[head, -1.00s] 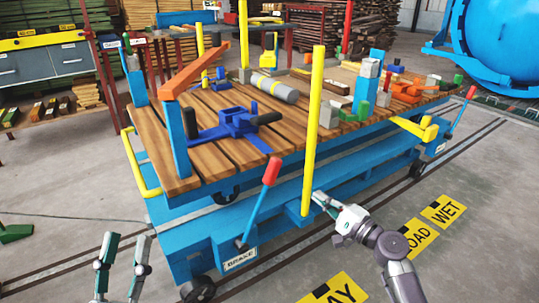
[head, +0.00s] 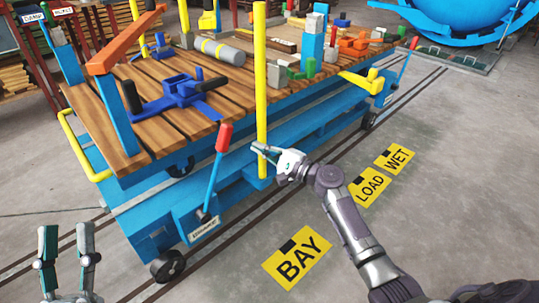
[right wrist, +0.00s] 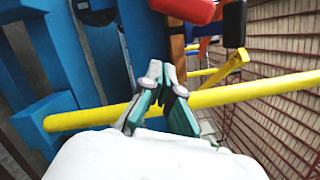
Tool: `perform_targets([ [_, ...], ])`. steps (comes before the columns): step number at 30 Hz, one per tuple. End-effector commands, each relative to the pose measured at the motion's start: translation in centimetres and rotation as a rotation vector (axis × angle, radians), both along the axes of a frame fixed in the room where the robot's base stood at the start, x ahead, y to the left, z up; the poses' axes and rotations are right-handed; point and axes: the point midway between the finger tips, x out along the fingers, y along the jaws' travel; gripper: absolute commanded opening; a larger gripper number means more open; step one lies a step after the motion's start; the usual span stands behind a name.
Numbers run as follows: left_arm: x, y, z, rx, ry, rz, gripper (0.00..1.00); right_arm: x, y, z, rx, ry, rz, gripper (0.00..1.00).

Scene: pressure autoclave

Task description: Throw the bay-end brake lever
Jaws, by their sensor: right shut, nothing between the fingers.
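The bay-end brake lever (head: 214,175) is a blue bar with a red handle, leaning up and right from the cart's near corner, above a BRAKE label (head: 205,228). My right gripper (head: 262,150) is shut and empty, just right of the red handle and apart from it, beside a yellow post (head: 260,85). In the right wrist view the closed fingertips (right wrist: 165,85) overlap the yellow post (right wrist: 255,91); I cannot tell whether they touch. A red handle (right wrist: 185,8) shows at the top edge there. My left gripper (head: 67,235) is open and empty at lower left.
The blue cart with a plank deck (head: 190,125) carries clamps, blocks and a grey cylinder (head: 220,50). Another red-handled lever (head: 410,55) stands at its far end. Yellow BAY (head: 297,257), LOAD and WET floor signs lie to the right, on clear floor.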

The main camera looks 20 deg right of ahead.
Motion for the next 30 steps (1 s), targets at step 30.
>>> perform_targets([
  [30, 0.5, -0.1, -0.6, 0.013, 0.046, 0.003, 0.40, 2.3, 5.8, 2.2, -0.002, 0.000, -0.001, 0.00],
])
